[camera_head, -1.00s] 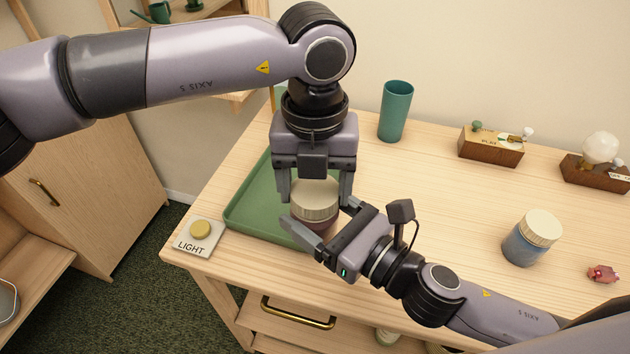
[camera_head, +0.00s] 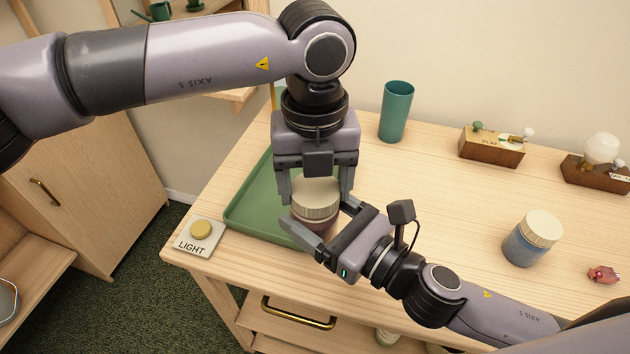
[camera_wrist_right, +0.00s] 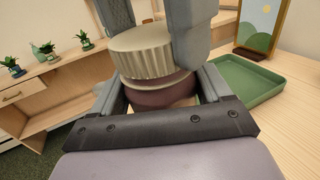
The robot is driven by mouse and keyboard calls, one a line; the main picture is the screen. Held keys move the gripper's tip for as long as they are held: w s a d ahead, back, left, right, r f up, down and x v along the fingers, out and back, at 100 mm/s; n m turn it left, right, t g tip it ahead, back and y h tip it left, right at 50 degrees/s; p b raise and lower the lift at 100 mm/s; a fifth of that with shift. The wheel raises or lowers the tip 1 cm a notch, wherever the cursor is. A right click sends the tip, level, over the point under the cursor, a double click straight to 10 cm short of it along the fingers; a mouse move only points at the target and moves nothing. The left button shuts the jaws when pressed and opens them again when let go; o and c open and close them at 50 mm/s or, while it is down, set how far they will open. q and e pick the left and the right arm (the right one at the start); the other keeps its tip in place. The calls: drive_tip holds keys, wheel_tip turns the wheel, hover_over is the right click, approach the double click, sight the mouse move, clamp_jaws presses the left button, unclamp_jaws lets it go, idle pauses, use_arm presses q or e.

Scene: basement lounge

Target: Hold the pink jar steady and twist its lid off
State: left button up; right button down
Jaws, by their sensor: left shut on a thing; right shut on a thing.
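The pink jar (camera_head: 320,225) stands upright near the front right of the green tray, its lower part hidden by my right gripper. Its ribbed cream lid (camera_head: 315,196) sits over the body. My left gripper (camera_head: 316,203) points down from above and is shut on the lid, one finger on each side. My right gripper (camera_head: 314,221) reaches in from the front right and is shut around the jar body. In the right wrist view, the lid (camera_wrist_right: 142,52) is above the dark pink body (camera_wrist_right: 160,95), with a paler band between them; I cannot tell whether it is loose.
A green tray (camera_head: 244,211) lies at the table's left, by the LIGHT button (camera_head: 200,230). A teal cup (camera_head: 396,112), two wooden boxes (camera_head: 491,147) (camera_head: 596,172), a blue jar (camera_head: 528,243) and a small pink item (camera_head: 603,274) stand farther right. The middle of the table is clear.

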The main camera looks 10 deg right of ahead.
sight(315, 188)
use_arm(q)
drive_tip(key=shift+w+r, duration=0.15)
drive_tip(key=shift+r, duration=0.8)
use_arm(e)
drive_tip(key=shift+s+f, duration=0.1)
drive_tip(key=shift+f, duration=0.1)
use_arm(q)
drive_tip(key=shift+r, duration=0.1)
use_arm(e)
drive_tip(key=shift+r, duration=0.1)
use_arm(q)
drive_tip(key=shift+r, duration=1.95)
use_arm(e)
drive_tip(key=shift+w+d, duration=0.1)
drive_tip(key=shift+w, duration=0.1)
